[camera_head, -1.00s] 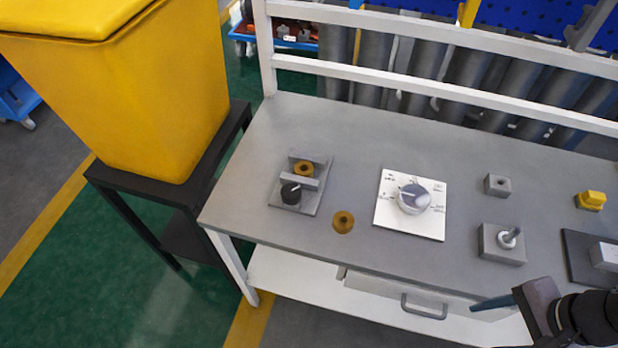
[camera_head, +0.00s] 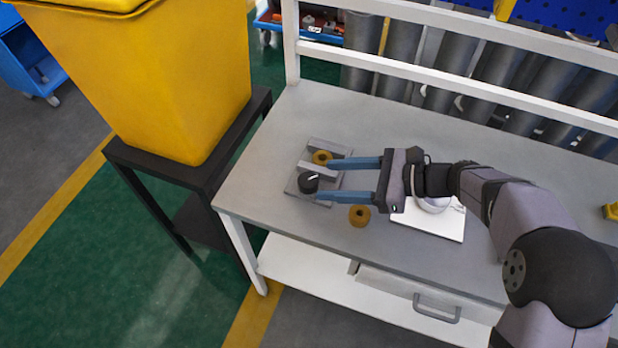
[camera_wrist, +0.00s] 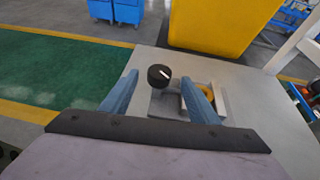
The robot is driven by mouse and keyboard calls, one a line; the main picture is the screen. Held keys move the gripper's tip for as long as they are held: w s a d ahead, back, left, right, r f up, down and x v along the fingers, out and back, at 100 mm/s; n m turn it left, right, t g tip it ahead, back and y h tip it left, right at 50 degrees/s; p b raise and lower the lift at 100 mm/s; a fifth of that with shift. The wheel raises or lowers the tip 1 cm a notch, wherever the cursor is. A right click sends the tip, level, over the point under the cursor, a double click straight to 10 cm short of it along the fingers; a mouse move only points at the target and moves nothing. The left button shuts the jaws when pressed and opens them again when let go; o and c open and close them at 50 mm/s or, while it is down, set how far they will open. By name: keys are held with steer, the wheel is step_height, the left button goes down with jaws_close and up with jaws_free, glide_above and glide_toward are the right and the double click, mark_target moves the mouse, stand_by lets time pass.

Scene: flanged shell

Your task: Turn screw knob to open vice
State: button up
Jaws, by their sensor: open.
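The vice (camera_head: 331,153) is a grey plate with upright jaws near the left end of the bench. Its black screw knob (camera_head: 309,182) has a white pointer line and sits at the plate's near left side. A brass-coloured flanged shell (camera_head: 322,157) is at the vice's jaws. My gripper (camera_head: 323,180) is open, its two blue fingers reaching left over the vice. In the wrist view the knob (camera_wrist: 159,75) shows between the fingers, beyond their tips. I cannot tell whether a finger touches the knob. The far finger partly covers the shell and jaws.
A second brass-coloured ring (camera_head: 359,215) lies on the bench just below the near finger. A white dial panel (camera_head: 440,228) is partly hidden under my arm. A yellow bin (camera_head: 185,75) stands left of the bench. The bench's left front corner is clear.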

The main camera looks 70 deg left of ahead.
mark_target(310, 179)
steer(key=shift+p+x, duration=0.9)
steer(key=shift+x, duration=2.55)
steer(key=c, duration=1)
